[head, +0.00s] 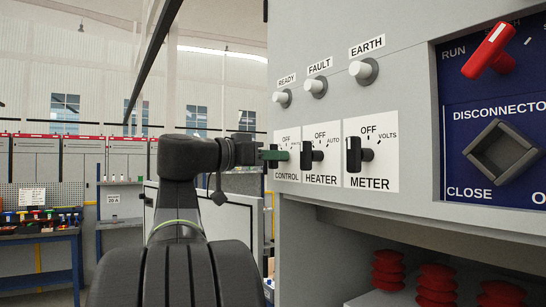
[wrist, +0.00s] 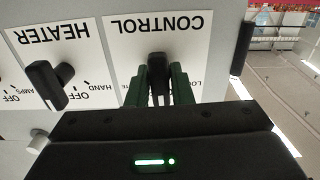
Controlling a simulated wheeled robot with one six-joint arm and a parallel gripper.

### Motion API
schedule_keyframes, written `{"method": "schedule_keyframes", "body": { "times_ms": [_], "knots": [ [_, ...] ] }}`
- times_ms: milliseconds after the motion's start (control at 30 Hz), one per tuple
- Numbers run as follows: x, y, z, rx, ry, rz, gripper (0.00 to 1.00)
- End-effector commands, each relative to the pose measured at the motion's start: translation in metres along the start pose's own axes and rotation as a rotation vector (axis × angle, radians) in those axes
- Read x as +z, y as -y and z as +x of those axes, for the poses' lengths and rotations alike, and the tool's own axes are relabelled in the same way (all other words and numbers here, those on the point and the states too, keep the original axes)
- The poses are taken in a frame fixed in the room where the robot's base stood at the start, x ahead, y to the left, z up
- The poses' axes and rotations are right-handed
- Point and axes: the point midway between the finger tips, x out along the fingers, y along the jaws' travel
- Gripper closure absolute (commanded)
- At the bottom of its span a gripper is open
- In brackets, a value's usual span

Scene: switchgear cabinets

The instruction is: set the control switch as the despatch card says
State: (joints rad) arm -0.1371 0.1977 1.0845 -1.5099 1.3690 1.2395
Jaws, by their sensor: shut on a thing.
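The CONTROL switch has a black handle (wrist: 158,72) on a white label plate (wrist: 118,38), which appears upside down in the wrist view. My gripper (wrist: 160,85) has its green fingers shut on this handle, one on each side. In the wrist view the handle looks about upright, in line with the fingers. In the head view my gripper (head: 273,155) reaches the CONTROL plate (head: 287,177) from the left and covers the handle. No readable despatch card shows.
The HEATER switch (head: 308,156) is close beside CONTROL, with the METER switch (head: 354,155) beyond it. READY, FAULT and EARTH knobs (head: 363,71) stick out above. A red handle (head: 489,50) and DISCONNECTOR socket (head: 503,152) are at right.

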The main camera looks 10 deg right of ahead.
Motion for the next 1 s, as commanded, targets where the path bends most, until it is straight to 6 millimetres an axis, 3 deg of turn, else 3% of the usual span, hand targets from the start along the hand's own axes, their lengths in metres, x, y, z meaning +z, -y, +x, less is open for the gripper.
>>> {"method": "schedule_keyframes", "body": {
  "times_ms": [1000],
  "knots": [
    [-0.0005, 0.0015, -0.0001, 0.0, -0.001, -0.697, 1.0]
  ]
}}
